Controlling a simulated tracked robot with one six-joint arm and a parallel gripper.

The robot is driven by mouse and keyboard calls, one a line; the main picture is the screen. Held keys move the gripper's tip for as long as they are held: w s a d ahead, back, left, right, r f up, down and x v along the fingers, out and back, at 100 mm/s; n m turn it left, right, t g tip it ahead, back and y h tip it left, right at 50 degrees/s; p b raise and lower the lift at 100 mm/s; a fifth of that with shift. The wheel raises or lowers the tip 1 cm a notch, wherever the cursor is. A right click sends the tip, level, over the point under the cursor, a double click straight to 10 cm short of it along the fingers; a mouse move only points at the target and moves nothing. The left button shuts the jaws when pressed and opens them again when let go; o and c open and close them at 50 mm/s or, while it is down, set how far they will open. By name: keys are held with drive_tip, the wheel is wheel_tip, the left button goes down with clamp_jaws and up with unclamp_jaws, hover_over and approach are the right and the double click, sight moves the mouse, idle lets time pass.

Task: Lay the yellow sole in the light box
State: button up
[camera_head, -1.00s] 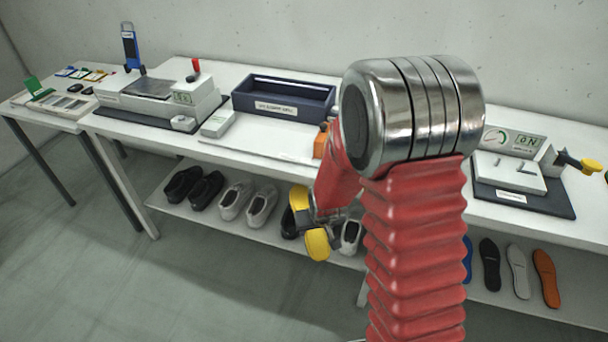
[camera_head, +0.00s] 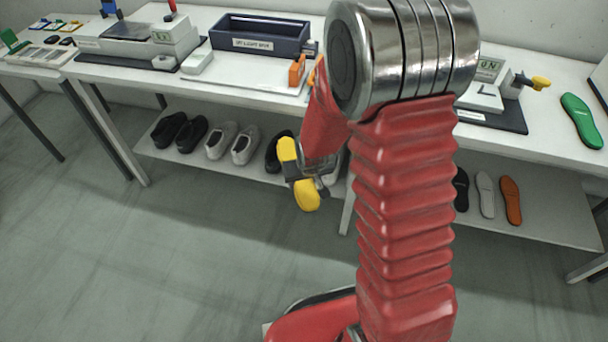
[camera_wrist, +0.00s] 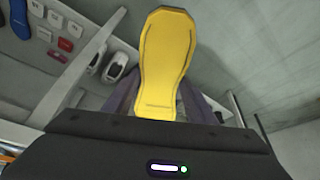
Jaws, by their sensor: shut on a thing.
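My gripper (camera_head: 301,173) is shut on the yellow sole (camera_head: 307,196) around its middle, and the sole hangs steeply in front of the lower shelf, below the table top. In the wrist view the yellow sole (camera_wrist: 165,62) points away from the jaws, its near end hidden by the gripper's housing. A dark blue open box (camera_head: 260,36) stands on the table, up and left of my gripper. Its white front label is too small to read surely, but seems to include "LIGHT". Its inside looks empty from here.
An orange block (camera_head: 297,70) and a white device (camera_head: 197,61) flank the box. A machine (camera_head: 140,38) stands further left. Shoes (camera_head: 221,140) line the lower shelf (camera_head: 160,160). A green sole (camera_head: 581,120) lies at the right. The floor in front is clear.

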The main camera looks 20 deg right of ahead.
drive_tip(key=w+r, duration=0.3)
drive_tip(key=r, duration=1)
drive_tip(key=shift+d, duration=0.2)
